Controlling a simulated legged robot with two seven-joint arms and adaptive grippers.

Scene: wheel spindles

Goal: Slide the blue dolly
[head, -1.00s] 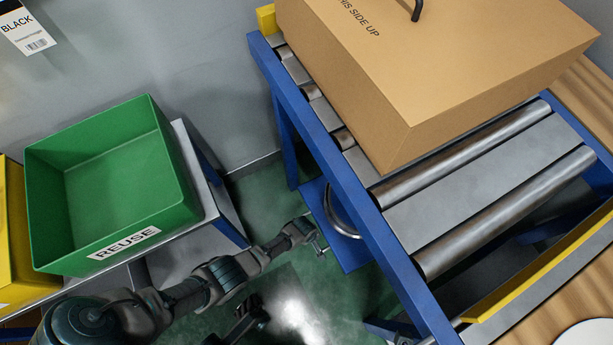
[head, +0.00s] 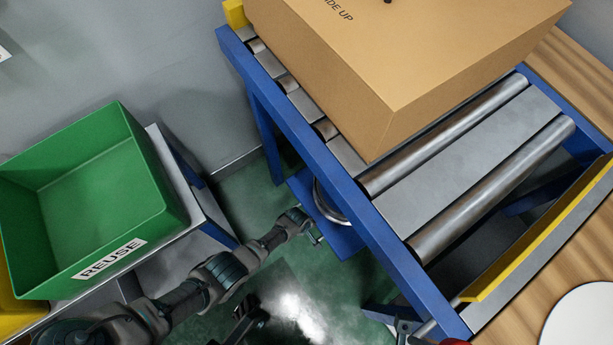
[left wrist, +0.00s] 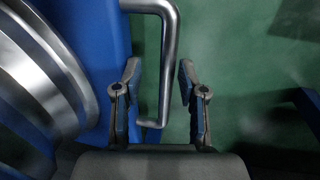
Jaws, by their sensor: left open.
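The blue dolly (head: 343,242) is low under the left side of the roller conveyor. A round metal part rests on it, and the conveyor frame hides much of the dolly. In the left wrist view its blue panel (left wrist: 100,20) is at the upper left, with a bent silver handle (left wrist: 167,60) attached. My left gripper (head: 313,233) is beside the dolly's near left edge. In the left wrist view the gripper (left wrist: 158,75) is open, its fingers on either side of the handle's straight bar. I cannot tell whether either finger touches it.
The blue-framed conveyor (head: 385,231) has metal rollers and carries a large cardboard box (head: 400,75). A green REUSE bin (head: 90,190) stands on a metal table to the left. A wooden surface (head: 575,235) is at the right. Green floor shows between table and conveyor.

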